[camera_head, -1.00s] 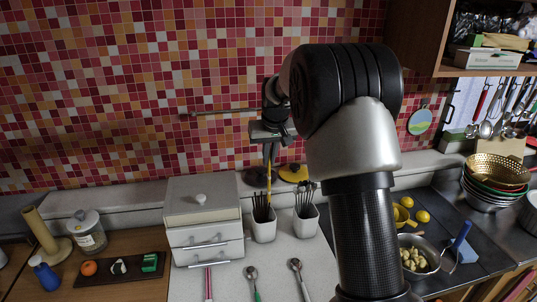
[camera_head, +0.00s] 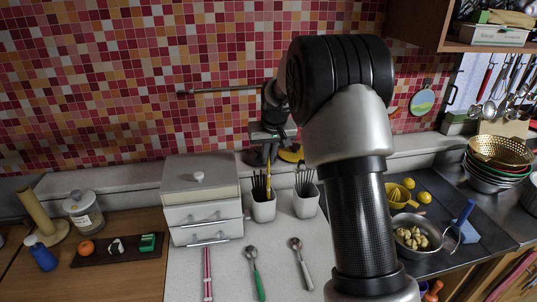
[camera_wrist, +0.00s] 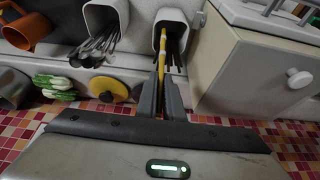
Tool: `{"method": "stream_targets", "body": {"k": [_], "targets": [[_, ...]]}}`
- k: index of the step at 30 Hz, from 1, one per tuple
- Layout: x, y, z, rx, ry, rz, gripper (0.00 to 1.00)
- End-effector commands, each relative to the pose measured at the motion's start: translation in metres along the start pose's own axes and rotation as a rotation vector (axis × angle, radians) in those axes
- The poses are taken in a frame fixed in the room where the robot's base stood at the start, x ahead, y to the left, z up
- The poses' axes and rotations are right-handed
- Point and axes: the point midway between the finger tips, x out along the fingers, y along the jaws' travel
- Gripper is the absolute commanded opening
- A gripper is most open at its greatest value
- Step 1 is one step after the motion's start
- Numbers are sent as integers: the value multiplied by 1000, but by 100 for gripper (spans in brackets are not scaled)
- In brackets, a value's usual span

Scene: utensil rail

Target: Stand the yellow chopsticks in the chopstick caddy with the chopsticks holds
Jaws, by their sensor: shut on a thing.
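My gripper (camera_head: 267,155) is shut on the yellow chopsticks (camera_wrist: 161,48) and holds them close to upright above the left white caddy (camera_head: 264,211). This caddy (camera_wrist: 173,16) holds several dark chopsticks. The lower part of the yellow chopsticks (camera_head: 268,178) is at the caddy's mouth, among the dark ones; how deep they reach is hidden. The fingers are above the rim. A second white caddy (camera_head: 306,206), just to the right, holds several dark-handled or wire utensils, also seen in the wrist view (camera_wrist: 97,45).
A white drawer unit (camera_head: 202,210) stands close left of the caddies. A yellow lid (camera_head: 290,154) lies behind them near the tiled wall. Red chopsticks (camera_head: 207,274) and two spoons lie in front. A yellow cup (camera_head: 398,195) and a pan (camera_head: 418,235) are to the right.

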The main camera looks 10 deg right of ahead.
Motion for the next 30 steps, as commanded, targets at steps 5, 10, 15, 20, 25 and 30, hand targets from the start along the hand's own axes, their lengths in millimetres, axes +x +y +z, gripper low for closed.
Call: {"method": "stream_targets", "body": {"k": [5, 10, 15, 20, 25, 30], "targets": [[16, 0, 7, 0, 0, 0, 0], [29, 0, 12, 0, 1, 0, 0], [38, 0, 16, 0, 0, 0, 0], [43, 1, 18, 0, 0, 0, 0], [44, 1, 18, 0, 0, 0, 0], [44, 1, 18, 0, 0, 0, 0]]}}
